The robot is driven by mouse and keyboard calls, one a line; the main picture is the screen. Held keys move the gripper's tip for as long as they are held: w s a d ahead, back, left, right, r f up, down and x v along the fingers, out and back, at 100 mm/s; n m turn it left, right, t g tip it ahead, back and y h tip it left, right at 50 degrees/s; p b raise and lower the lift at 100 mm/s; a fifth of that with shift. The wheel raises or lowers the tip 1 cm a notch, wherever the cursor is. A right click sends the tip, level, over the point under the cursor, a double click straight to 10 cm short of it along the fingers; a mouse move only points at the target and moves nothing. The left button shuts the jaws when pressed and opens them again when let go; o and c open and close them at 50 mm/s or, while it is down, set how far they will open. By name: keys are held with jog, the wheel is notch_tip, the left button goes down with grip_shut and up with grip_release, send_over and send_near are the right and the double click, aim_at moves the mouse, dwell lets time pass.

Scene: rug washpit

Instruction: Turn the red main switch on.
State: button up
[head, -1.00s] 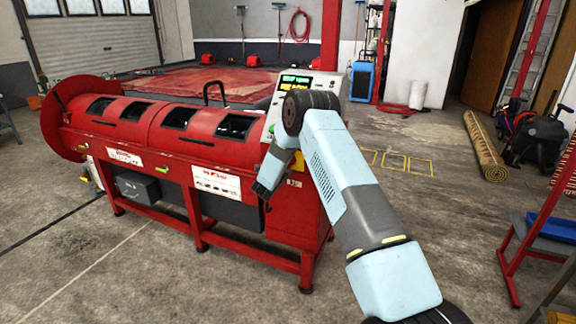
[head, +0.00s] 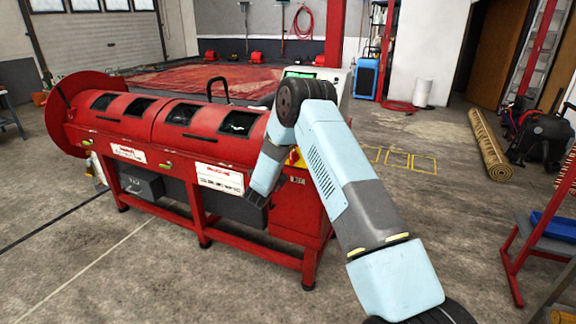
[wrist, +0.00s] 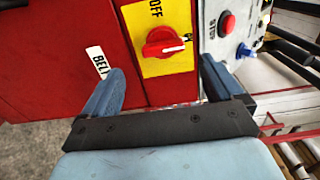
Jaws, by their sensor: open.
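The red main switch (wrist: 163,42) is a rotary knob on a yellow plate (wrist: 180,82) in the wrist view. The word OFF stands at the plate's top, printed sideways. The knob's grip lies roughly crosswise in the picture. My gripper (wrist: 162,70) is open and empty, one finger on each side of the yellow plate, with the knob ahead between the fingertips. They look apart from the knob; the remaining distance is hard to tell.
The red machine (head: 150,125) stands left of my arm. In the wrist view a grey panel with a red button (wrist: 227,24) and a blue knob (wrist: 243,51) lies right of the switch. A BELT label (wrist: 99,62) is at left. A rolled rug (head: 488,145) lies at right.

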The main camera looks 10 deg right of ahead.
jog(key=v, duration=0.6)
jog(key=shift+s, duration=0.25)
jog(key=shift+a, duration=0.1)
jog(key=s+r+n+y, duration=0.2)
jog(key=r+n+y, duration=0.15)
jog(key=r, duration=0.45)
jog(key=s+a+r+n+y, duration=0.1)
jog(key=r+n+y, duration=0.25)
jog(key=r, duration=0.55)
jog(key=s+r+n+y, duration=0.2)
jog(key=r+n+y, duration=0.15)
jog(key=r, duration=0.45)
jog(key=s+d+r+n+g+y, duration=0.1)
jog(key=s+r+n+g, duration=0.15)
jog(key=s, duration=0.55)
jog(key=s+d+r+n+g, duration=0.1)
jog(key=s+r+n, duration=0.3)
jog(key=s, duration=0.4)
jog(key=s+d+r+n+g+y, duration=0.1)
jog(key=s+r+n, duration=0.25)
jog(key=s, duration=0.45)
jog(key=s+d+f+n+g+h, duration=0.1)
jog(key=s+d+n+g, duration=0.1)
jog(key=s, duration=0.9)
jog(key=s+d+f+n+g+h, duration=0.1)
jog(key=s+d+n+g, duration=0.1)
jog(key=s, duration=1)
jog(key=shift+s+d+n, duration=0.15)
jog(key=shift+d+n, duration=0.3)
jog(key=shift+d, duration=0.75)
